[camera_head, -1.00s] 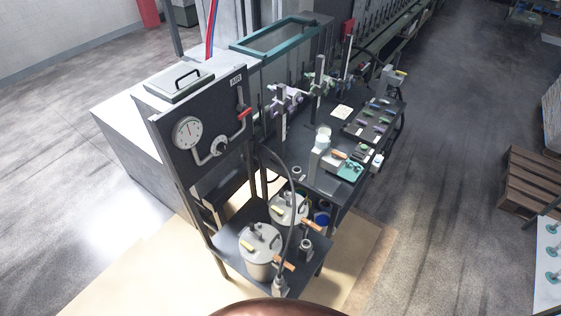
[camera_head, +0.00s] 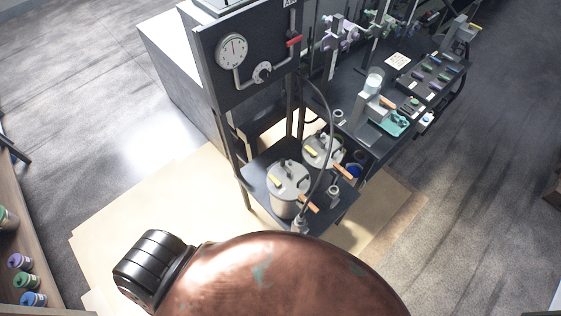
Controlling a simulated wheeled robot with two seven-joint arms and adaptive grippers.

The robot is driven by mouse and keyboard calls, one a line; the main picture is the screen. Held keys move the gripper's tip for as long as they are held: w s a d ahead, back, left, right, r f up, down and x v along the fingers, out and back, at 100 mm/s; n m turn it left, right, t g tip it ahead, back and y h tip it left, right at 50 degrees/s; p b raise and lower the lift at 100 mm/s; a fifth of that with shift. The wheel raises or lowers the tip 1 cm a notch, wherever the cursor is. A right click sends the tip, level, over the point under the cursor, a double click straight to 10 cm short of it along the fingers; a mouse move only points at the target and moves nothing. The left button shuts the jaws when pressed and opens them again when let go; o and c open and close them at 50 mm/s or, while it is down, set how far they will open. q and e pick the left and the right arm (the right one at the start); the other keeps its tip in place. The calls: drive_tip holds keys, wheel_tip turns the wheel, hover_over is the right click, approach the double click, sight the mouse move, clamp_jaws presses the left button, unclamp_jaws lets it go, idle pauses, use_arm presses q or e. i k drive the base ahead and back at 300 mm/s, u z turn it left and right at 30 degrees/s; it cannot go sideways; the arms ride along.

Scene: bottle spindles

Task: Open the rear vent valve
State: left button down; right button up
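Two lidded metal pots stand on a dark shelf (camera_head: 258,176) below the gauge panel. The rear pot (camera_head: 322,150) is partly hidden by the front pot (camera_head: 288,186) and a black hose (camera_head: 330,120). A small yellow part (camera_head: 309,151) shows on the rear lid and an orange handle (camera_head: 343,171) at its right side. The front pot has a similar yellow part (camera_head: 279,181) and orange handle (camera_head: 308,204). Which part is the rear vent valve, and whether it is open, I cannot tell. Neither of my grippers is in view.
The panel holds a round gauge (camera_head: 232,51) and a red-handled valve (camera_head: 293,41). A dark bench (camera_head: 345,87) with clamps, a teal tray and small parts runs back to the right. A rack with coloured bottles (camera_head: 20,262) is at the lower left.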

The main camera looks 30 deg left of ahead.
sight(277, 183)
drive_tip(key=k, duration=1.3)
drive_tip(key=z, duration=0.6)
drive_tip(key=i, duration=1.1)
drive_tip(key=u, duration=0.7)
